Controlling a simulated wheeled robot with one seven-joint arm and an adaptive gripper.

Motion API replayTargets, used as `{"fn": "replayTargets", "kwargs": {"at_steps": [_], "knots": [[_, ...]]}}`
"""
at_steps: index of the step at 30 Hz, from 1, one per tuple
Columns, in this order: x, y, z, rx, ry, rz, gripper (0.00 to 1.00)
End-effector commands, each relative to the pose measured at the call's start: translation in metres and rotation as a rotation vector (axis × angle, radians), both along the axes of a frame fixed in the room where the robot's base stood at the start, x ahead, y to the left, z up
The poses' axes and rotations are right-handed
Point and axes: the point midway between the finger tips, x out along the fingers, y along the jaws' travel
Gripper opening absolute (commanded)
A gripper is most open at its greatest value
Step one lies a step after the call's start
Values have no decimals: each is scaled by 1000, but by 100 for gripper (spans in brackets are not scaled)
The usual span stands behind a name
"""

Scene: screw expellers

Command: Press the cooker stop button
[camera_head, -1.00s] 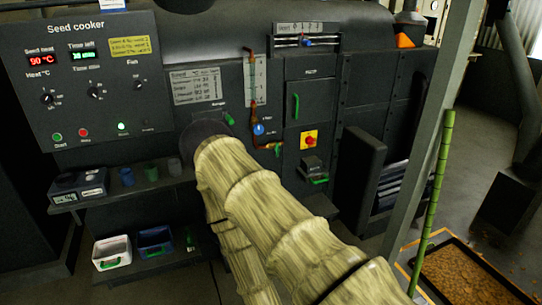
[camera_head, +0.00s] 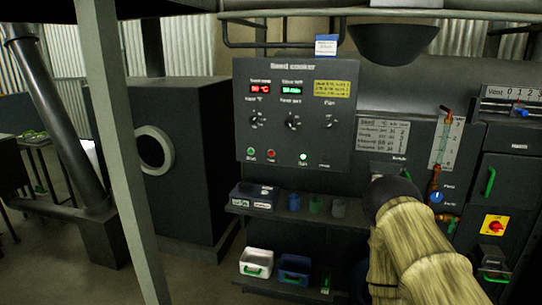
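The seed cooker panel (camera_head: 340,150) is a dark upright board in the middle of the head view. Low on it sits a small red button (camera_head: 271,153), its label too small to read clearly. A green button (camera_head: 250,152) is just left of it and a lit green lamp (camera_head: 303,157) is to its right. My arm, in a pale ribbed sleeve with a dark rounded end, is at the lower right, apart from the red button in the picture. My gripper cannot be made out; nothing covers the red button.
A shelf (camera_head: 235,210) below the panel holds a grey device (camera_head: 254,195) and small cups. White (camera_head: 257,262) and blue (camera_head: 294,268) bins stand lower. A slanting grey post (camera_head: 122,150) stands at the left. Open floor (camera_head: 190,274) lies between post and bins.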

Motion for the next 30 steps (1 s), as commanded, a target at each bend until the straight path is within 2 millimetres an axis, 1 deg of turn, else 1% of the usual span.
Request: {"fn": "replayTargets", "kwargs": {"at_steps": [5, 9, 11, 12, 30], "knots": [[0, 0, 0, 0, 0, 0, 40], [0, 0, 0, 0, 0, 0, 14], [0, 0, 0, 0, 0, 0, 4], [0, 0, 0, 0, 0, 0, 0], [0, 0, 0, 0, 0, 0, 0]]}}
